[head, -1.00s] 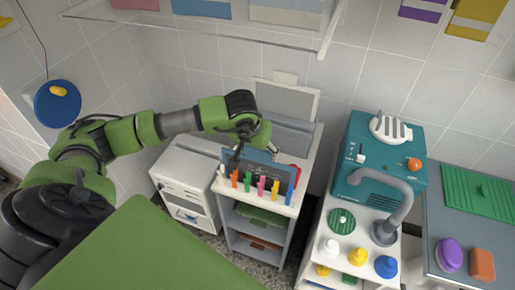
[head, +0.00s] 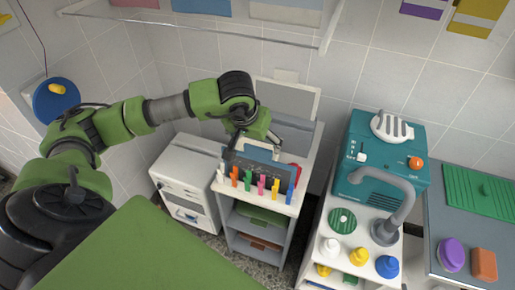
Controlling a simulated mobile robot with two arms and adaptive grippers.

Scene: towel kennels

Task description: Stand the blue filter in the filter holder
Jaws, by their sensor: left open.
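A row of small coloured upright pieces stands along the front of a white cart top (head: 290,212). The blue piece (head: 290,192) is at the right end of the row and looks upright. A dark slotted rack (head: 262,172) stands just behind the row. I cannot tell for sure which of these is the filter or its holder. My left gripper (head: 250,143) is open above the back of the rack, pointing down. It hides part of the rack, and I see nothing held in it. My right gripper is not in view.
A red item (head: 297,170) lies right of the rack. A white cabinet (head: 185,180) stands to the left. A teal machine (head: 383,150) with a grey curved pipe (head: 400,205) stands to the right, with several bottles in front. A wall shelf (head: 200,28) runs above.

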